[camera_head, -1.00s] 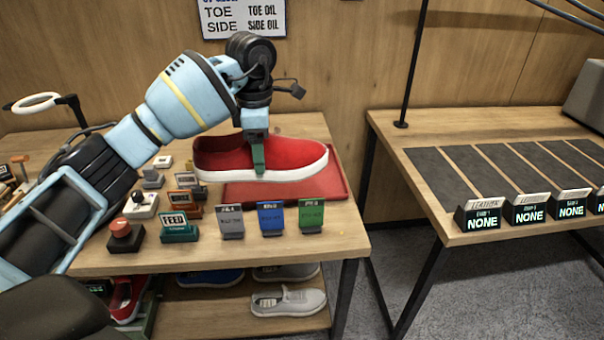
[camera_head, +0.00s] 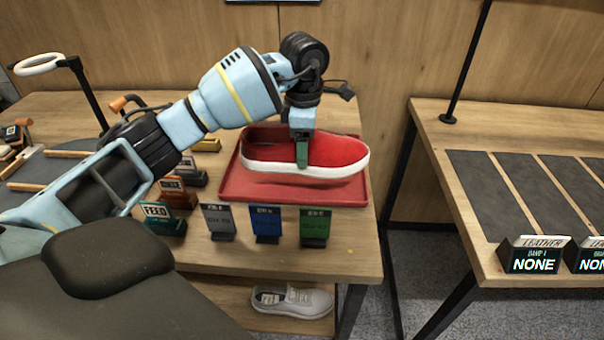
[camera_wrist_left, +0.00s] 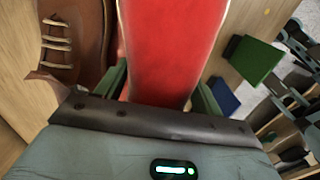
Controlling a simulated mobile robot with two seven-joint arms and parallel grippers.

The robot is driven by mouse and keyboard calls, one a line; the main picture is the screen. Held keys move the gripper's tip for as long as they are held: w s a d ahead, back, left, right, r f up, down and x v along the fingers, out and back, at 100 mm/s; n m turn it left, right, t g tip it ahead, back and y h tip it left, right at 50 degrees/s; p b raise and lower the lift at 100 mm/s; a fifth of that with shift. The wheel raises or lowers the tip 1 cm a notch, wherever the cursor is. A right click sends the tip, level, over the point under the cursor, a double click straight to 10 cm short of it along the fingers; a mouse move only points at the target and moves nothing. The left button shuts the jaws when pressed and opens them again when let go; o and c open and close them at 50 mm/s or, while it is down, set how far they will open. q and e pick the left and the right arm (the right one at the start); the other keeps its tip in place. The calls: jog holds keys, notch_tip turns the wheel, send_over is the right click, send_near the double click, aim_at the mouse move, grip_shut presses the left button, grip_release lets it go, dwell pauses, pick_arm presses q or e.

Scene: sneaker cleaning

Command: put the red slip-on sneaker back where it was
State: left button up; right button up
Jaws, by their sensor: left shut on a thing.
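The red slip-on sneaker (camera_head: 340,153) has a white sole and lies level over the red tray (camera_head: 230,189) at the table's right end. A dark shadow shows under its sole; I cannot tell whether it touches the tray. My left gripper (camera_head: 302,157) is shut on the sneaker from above, its green fingers across the middle of the shoe. In the left wrist view the red upper (camera_wrist_left: 172,45) sits between the two green fingers. My right gripper is not in view.
Grey, blue (camera_head: 265,224) and green (camera_head: 315,227) cards stand along the table's front edge, with a FEED block (camera_head: 162,218) to their left. A grey shoe (camera_head: 292,301) is on the shelf below. A second table with dark mats (camera_head: 495,190) and NONE signs stands right, across a gap.

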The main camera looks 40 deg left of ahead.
pick_arm(q)
notch_tip(320, 180, down, 3)
jog(key=shift+w+f, duration=0.15)
jog(key=shift+f, duration=1.9)
jog(key=shift+f, duration=0.1)
jog(key=o, duration=1.2)
notch_tip(320, 180, up, 12)
jog(key=shift+r, duration=0.1)
